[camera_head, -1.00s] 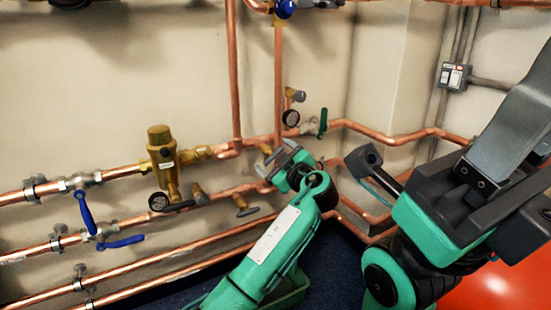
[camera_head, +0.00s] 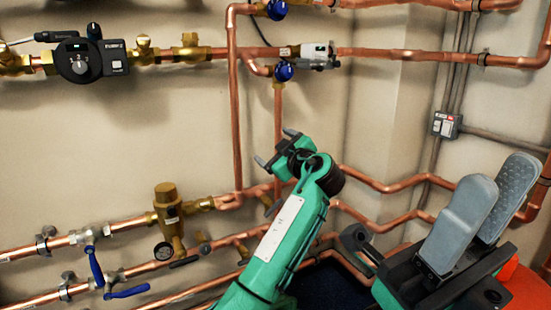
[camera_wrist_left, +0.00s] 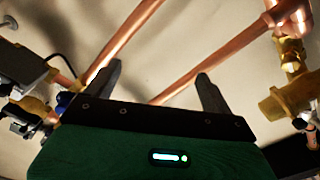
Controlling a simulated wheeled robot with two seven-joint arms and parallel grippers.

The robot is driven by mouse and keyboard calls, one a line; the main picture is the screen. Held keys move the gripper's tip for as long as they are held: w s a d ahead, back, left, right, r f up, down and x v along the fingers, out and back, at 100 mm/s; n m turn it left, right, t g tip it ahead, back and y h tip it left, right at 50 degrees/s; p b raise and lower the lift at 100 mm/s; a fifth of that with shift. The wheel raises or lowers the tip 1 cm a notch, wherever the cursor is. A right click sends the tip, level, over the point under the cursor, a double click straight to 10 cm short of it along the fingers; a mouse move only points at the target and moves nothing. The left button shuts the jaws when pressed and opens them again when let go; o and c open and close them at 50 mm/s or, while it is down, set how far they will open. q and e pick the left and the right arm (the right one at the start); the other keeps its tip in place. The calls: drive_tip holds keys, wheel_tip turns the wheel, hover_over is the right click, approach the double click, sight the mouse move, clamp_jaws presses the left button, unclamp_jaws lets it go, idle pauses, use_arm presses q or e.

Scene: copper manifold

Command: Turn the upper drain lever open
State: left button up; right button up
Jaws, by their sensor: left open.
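Small brass drain valves with grey handles sit along the lower copper pipes; I cannot tell for sure which one is the upper drain. One brass valve (camera_head: 267,198) shows just below my left gripper (camera_head: 276,146), partly covered by the arm. My left gripper is open and empty, in front of the wall above that valve, apart from any lever. In the left wrist view its two dark fingers (camera_wrist_left: 158,80) stand wide apart.
A brass regulator (camera_head: 167,208) and blue lever valves (camera_head: 95,268) are at lower left. A vertical copper pipe (camera_head: 235,110) runs close left of my left gripper. A grey switch box (camera_head: 446,125) is on the right wall.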

use_arm(q)
drive_tip(key=shift+r, duration=0.55)
